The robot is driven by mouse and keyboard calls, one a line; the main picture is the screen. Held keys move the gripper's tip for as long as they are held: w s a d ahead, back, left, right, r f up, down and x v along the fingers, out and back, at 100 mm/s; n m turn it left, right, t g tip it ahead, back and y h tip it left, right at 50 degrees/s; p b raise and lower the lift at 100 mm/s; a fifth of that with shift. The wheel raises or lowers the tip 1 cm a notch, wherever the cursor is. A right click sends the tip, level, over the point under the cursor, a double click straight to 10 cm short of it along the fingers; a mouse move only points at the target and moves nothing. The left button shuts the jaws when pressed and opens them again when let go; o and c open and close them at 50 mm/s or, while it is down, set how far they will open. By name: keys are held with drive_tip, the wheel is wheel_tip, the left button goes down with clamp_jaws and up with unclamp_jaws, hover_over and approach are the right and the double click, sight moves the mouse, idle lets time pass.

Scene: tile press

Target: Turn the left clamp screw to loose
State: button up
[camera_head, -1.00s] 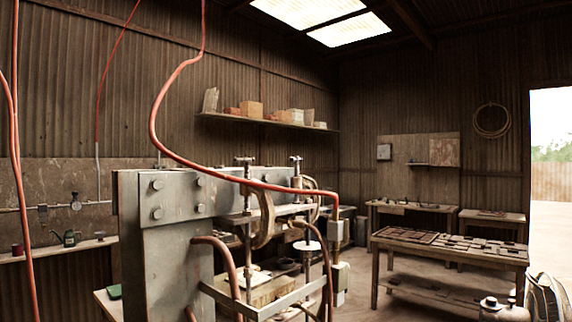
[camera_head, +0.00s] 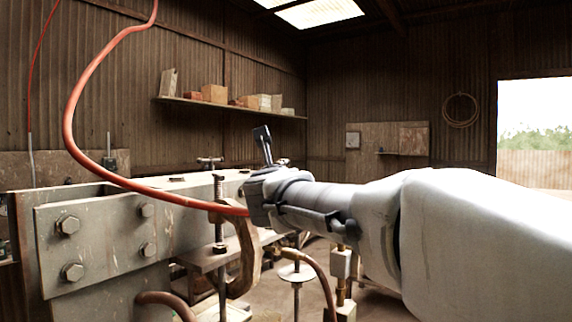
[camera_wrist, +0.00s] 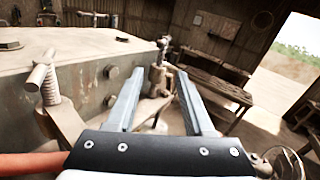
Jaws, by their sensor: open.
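The left clamp screw (camera_head: 219,190) stands upright on the press with a T-handle on top, left of my gripper (camera_head: 263,145) in the head view. Below it is its rusty C-shaped clamp (camera_head: 243,262). In the wrist view, a near screw with a slanted bar (camera_wrist: 42,78), apparently the left one, lies left of my gripper (camera_wrist: 158,72), outside the fingers. A farther clamp screw (camera_wrist: 163,46) shows beyond the fingertips, apparently the right one; my gripper mostly hides it in the head view. My gripper is open and empty, apart from the left screw.
A red hose (camera_head: 72,125) hangs down and crosses in front of the press beam (camera_head: 100,235), close to the left clamp. A wall shelf (camera_head: 225,104) holds boxes behind. A table (camera_wrist: 215,85) stands beyond the press to the right.

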sight(283, 165)
drive_tip(key=w+p, duration=0.2)
drive_tip(key=w, duration=0.4)
drive_tip(key=w+m+p, duration=0.1)
drive_tip(key=w+p, duration=0.1)
drive_tip(key=w, duration=0.3)
drive_tip(key=w+m+h+p, duration=0.1)
drive_tip(key=w+p, duration=0.1)
drive_tip(key=w, duration=0.4)
drive_tip(key=shift+w+d+r, duration=0.2)
drive_tip(key=shift+w+d, duration=0.1)
drive_tip(key=shift+d, duration=0.1)
drive_tip(key=shift+w+f+p, duration=0.15)
drive_tip(key=shift+w+p, duration=0.15)
drive_tip(key=shift+w, duration=0.3)
